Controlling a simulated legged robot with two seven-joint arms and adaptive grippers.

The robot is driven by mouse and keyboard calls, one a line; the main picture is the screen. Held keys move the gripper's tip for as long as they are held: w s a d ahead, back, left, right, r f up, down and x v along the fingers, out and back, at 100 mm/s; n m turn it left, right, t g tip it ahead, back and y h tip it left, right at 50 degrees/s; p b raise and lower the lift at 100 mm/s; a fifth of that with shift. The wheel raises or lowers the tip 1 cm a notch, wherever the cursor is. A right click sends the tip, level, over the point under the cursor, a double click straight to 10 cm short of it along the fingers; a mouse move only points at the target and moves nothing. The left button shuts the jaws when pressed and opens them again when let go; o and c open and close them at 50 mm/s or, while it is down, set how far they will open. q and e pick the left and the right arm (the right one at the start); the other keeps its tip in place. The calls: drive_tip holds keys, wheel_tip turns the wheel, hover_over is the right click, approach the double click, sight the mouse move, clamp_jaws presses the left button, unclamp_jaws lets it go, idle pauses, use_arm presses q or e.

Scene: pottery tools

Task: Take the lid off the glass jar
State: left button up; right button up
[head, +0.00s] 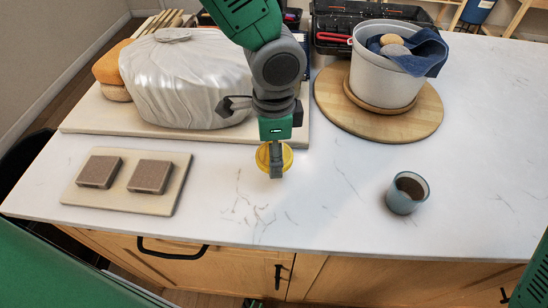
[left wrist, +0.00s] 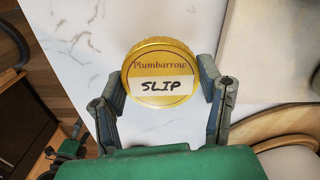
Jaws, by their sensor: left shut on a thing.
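A round gold lid (left wrist: 160,58), lettered "Plumbarrow" and labelled "SLIP", faces the left wrist camera. My left gripper (left wrist: 163,88) is shut on it, with one finger against each side of the rim. In the head view the same gold lid (head: 264,157) shows around my left gripper (head: 276,160), over the front middle of the worktop. No glass jar body shows clearly under the lid; it may be hidden by the lid and gripper. I cannot tell whether the lid is on a jar or apart from it. My right gripper is not in view.
A bluish cup (head: 407,192) with dark contents stands right. A white bucket (head: 380,75) with a blue cloth sits on a round wooden board (head: 425,115). A wrapped clay block (head: 190,85) and a board (head: 120,203) with two brown blocks lie left. Marble between is clear.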

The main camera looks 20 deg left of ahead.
use_arm(q)
drive_tip(key=shift+d+f, duration=0.15)
drive_tip(key=shift+f, duration=0.55)
wheel_tip(320, 180, down, 2)
drive_tip(key=shift+s+f, duration=0.1)
drive_tip(key=shift+f, duration=0.35)
drive_tip(key=o, duration=1)
drive_tip(key=shift+f, duration=0.1)
drive_tip(key=shift+o, duration=1.4)
